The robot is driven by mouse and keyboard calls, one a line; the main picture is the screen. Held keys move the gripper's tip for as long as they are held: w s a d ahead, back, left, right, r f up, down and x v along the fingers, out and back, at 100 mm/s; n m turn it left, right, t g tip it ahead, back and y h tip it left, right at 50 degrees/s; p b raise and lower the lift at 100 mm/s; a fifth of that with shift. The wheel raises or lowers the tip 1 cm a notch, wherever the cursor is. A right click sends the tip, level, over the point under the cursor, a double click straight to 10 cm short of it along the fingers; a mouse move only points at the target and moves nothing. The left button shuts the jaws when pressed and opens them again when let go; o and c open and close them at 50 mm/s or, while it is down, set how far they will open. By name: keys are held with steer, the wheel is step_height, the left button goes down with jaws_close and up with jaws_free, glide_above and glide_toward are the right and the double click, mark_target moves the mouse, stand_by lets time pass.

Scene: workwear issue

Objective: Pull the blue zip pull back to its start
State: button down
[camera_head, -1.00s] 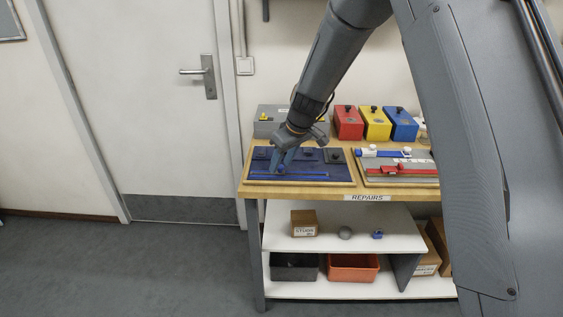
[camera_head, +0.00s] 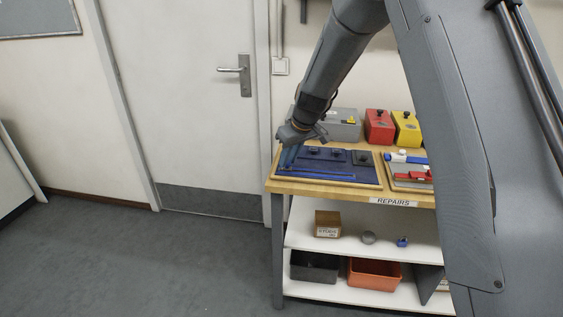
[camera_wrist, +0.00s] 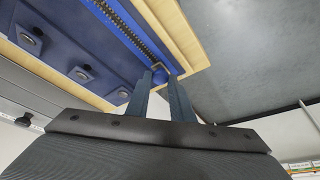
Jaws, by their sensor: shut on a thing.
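The blue zip panel (camera_head: 365,178) lies on the wooden bench top, with a bright blue zip strip (camera_head: 322,175) along its front edge. My gripper (camera_head: 289,160) reaches down at the panel's left end, shut on the blue zip pull. In the wrist view, the dark zip teeth (camera_wrist: 125,32) run up to my two fingertips (camera_wrist: 164,76). The fingers are close together near the panel's wooden-edged end. The zip pull is mostly hidden between the fingers, with only a small blue part (camera_wrist: 159,69) showing.
Dark fastener pieces (camera_head: 337,155) sit on the panel behind the strip. A second board with red and white parts (camera_head: 410,170) lies to the right. Grey, red and yellow boxes (camera_head: 379,127) stand at the back. Floor to the left, by the door (camera_head: 190,100), is clear.

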steer(key=shift+a, duration=0.15)
steer(key=c, duration=1.5)
jaws_free()
steer(key=shift+a, duration=0.1)
steer(key=shift+c, duration=0.2)
steer(key=shift+r, duration=0.1)
steer(key=shift+r, duration=0.25)
steer(key=b+v, duration=0.1)
steer(key=v, duration=0.6)
steer(key=shift+b, duration=0.35)
steer(key=shift+s, duration=0.1)
steer(key=s+d+f+m+g+h, duration=0.1)
steer(key=s+d, duration=0.3)
steer(key=s, duration=0.7)
steer(key=s+d+f+m+g, duration=0.1)
steer(key=s+d+f+m, duration=0.2)
steer(key=s, duration=0.8)
steer(key=s+d+f+m+g+h, duration=0.1)
steer(key=s+d+f+m, duration=0.1)
steer(key=s+d, duration=0.5)
steer(key=s, duration=0.4)
steer(key=shift+f+m+h, duration=0.3)
steer(key=shift+f+m, duration=0.05)
steer(key=shift+m, duration=0.05)
